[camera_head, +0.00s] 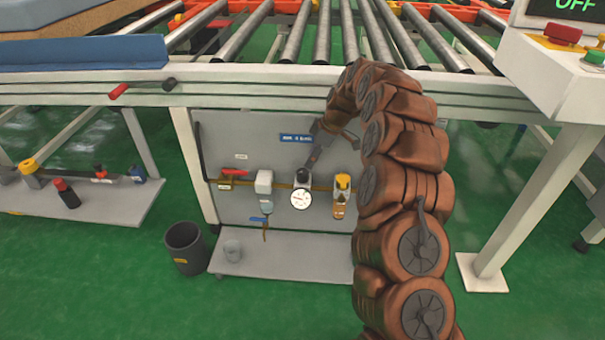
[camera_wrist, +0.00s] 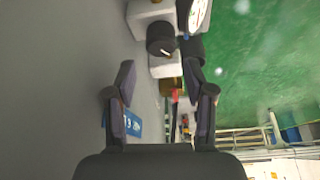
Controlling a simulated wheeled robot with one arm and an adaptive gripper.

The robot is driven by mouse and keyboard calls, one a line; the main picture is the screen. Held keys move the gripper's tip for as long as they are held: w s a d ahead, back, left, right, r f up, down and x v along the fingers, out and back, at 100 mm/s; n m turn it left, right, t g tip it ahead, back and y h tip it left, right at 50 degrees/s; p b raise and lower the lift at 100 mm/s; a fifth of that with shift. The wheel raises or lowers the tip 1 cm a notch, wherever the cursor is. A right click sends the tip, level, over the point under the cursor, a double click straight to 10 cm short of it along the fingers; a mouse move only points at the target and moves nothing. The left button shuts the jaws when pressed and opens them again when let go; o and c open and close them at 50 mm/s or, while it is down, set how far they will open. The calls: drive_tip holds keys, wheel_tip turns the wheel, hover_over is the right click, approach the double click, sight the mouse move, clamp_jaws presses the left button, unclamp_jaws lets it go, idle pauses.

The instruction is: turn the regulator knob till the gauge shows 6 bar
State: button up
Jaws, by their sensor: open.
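The regulator knob (camera_head: 304,173) is a small dark cap above the round white gauge (camera_head: 301,199) on the grey panel (camera_head: 225,135). In the wrist view the black knob (camera_wrist: 161,38) with a white mark lies just beyond my fingertips, and the gauge (camera_wrist: 199,12) is cut off by the top edge. The gauge reading is too small to tell. My gripper (camera_head: 308,163) comes down to the knob from above right. Its two fingers (camera_wrist: 160,75) are apart with nothing between them; the knob appears ahead of them, not clasped.
A red-handled valve (camera_head: 235,173) and a white unit (camera_head: 264,182) sit left of the gauge, a yellow-topped unit (camera_head: 342,183) right. Conveyor rollers (camera_head: 322,35) and a white rail run above. A dark bin (camera_head: 185,247) and a grey cup (camera_head: 232,250) stand below.

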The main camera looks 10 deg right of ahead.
sight(303, 171)
drive_tip(key=shift+b+x, duration=1.05)
drive_tip(key=shift+x, duration=2.95)
drive_tip(key=shift+a, duration=0.1)
drive_tip(key=shift+c, duration=0.3)
drive_tip(key=shift+r, duration=0.1)
drive_tip(key=c, duration=0.8)
